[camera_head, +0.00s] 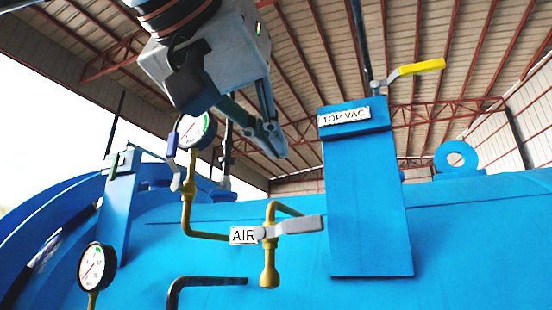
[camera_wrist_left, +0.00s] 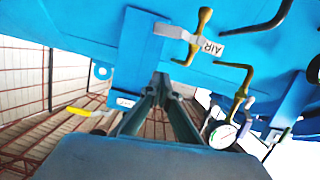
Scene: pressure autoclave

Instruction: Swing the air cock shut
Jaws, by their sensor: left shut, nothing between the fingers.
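The air cock (camera_head: 269,238) is a yellow-brass valve on the front of the blue vessel, with a white AIR label (camera_head: 242,236) at its left. Its light grey lever (camera_head: 300,225) points right, roughly level, across the pipe. The cock also shows upside down in the left wrist view (camera_wrist_left: 196,35), with its grey lever (camera_wrist_left: 172,31) pointing left. My left gripper (camera_head: 280,150) is shut and empty, above the cock and pointing down. In the left wrist view its fingertips (camera_wrist_left: 160,80) are apart from the lever. My right gripper is not in view.
A pressure gauge (camera_head: 195,130) on a yellow pipe stands close to the left of my gripper. Another gauge (camera_head: 97,267) is at lower left. A blue TOP VAC post (camera_head: 367,210) with a yellow lever (camera_head: 422,67) stands to the right. A black bent pipe (camera_head: 205,281) lies below.

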